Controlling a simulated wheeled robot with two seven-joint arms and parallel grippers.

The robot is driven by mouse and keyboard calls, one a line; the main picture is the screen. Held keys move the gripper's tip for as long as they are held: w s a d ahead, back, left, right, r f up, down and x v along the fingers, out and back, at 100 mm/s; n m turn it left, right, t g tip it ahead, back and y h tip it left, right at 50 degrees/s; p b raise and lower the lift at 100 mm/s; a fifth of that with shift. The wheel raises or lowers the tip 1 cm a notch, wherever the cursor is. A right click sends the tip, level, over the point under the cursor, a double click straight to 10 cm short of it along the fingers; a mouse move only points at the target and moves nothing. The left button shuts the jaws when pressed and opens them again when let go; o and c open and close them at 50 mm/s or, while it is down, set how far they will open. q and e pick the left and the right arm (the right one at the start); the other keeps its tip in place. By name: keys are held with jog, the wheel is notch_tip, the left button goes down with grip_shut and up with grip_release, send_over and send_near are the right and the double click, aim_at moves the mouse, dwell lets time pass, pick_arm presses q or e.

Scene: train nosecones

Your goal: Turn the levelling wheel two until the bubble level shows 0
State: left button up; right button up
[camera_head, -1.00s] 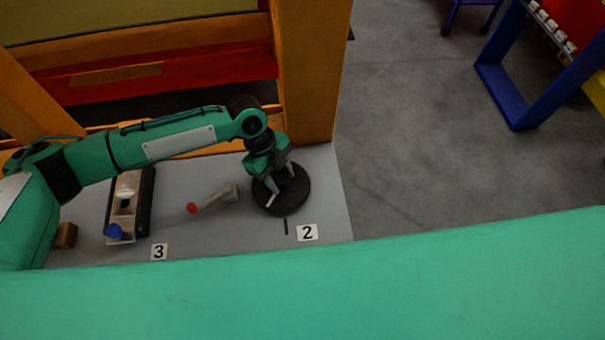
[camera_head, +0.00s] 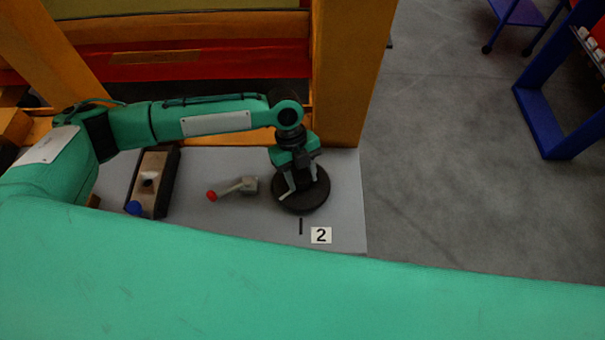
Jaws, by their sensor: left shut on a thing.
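Levelling wheel two is a dark round disc (camera_head: 308,205) on the grey bench top, behind the tag "2" (camera_head: 321,235) and a short black mark (camera_head: 301,226). My left gripper (camera_head: 300,184) reaches down onto it from above, with its pale fingers around the wheel's middle. It is shut on the wheel, though the exact contact is hard to make out. I cannot make out a bubble level or its reading. My right gripper is not in view.
A lever with a red knob (camera_head: 212,196) lies just left of the wheel. Further left is a dark-edged box (camera_head: 149,181) with a blue knob (camera_head: 134,208). An orange post (camera_head: 346,75) rises behind the wheel.

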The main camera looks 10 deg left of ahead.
pick_arm(q)
jog(key=o, duration=1.4)
jog(key=b+v, duration=0.4)
jog(key=v, duration=1)
jog(key=shift+s, duration=0.1)
